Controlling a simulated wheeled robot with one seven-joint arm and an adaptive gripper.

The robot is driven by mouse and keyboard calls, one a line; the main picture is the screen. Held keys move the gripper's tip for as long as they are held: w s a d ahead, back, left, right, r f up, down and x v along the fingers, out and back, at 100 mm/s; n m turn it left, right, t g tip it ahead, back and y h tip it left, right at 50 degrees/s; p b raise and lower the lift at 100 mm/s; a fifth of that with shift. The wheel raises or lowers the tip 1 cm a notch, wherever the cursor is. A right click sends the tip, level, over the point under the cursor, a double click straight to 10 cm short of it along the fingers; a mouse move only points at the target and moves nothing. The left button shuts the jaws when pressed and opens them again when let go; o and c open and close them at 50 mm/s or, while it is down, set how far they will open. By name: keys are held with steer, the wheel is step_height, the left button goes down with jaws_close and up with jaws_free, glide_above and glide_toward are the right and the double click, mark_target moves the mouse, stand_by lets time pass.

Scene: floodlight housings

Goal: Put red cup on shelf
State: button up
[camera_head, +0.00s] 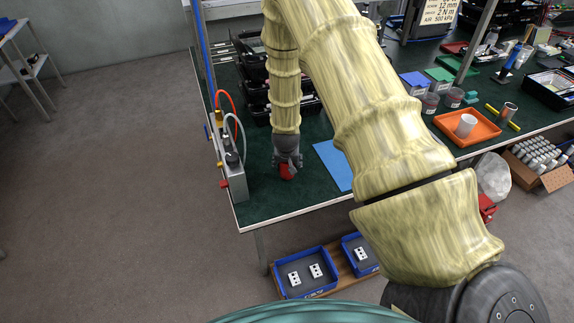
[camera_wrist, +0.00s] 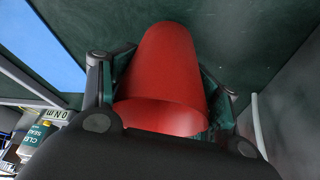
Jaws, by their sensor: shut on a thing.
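The red cup (camera_wrist: 165,75) fills the middle of the wrist view, between the two fingers of my gripper (camera_wrist: 160,95), which is shut on it. In the head view the red cup (camera_head: 286,171) shows small below my gripper (camera_head: 287,160), over the green tabletop near its front left. I cannot tell whether the cup touches the tabletop. A shelf unit (camera_head: 22,70) stands at the far left edge of the head view, apart from the table, and only part of it shows. I cannot tell whether it is the task's shelf.
A grey block with red and clear hoses (camera_head: 233,175) stands at the table's left edge, close to my gripper. A blue sheet (camera_head: 333,163) lies right of it. Black bins (camera_head: 256,100) stand behind. An orange tray (camera_head: 468,127) with a white cup is farther right. Blue bins (camera_head: 306,273) sit below the table.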

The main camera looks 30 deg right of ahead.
steer(key=shift+f, duration=0.8)
steer(key=o, duration=1)
steer(key=shift+f, duration=0.1)
steer(key=shift+c, duration=0.2)
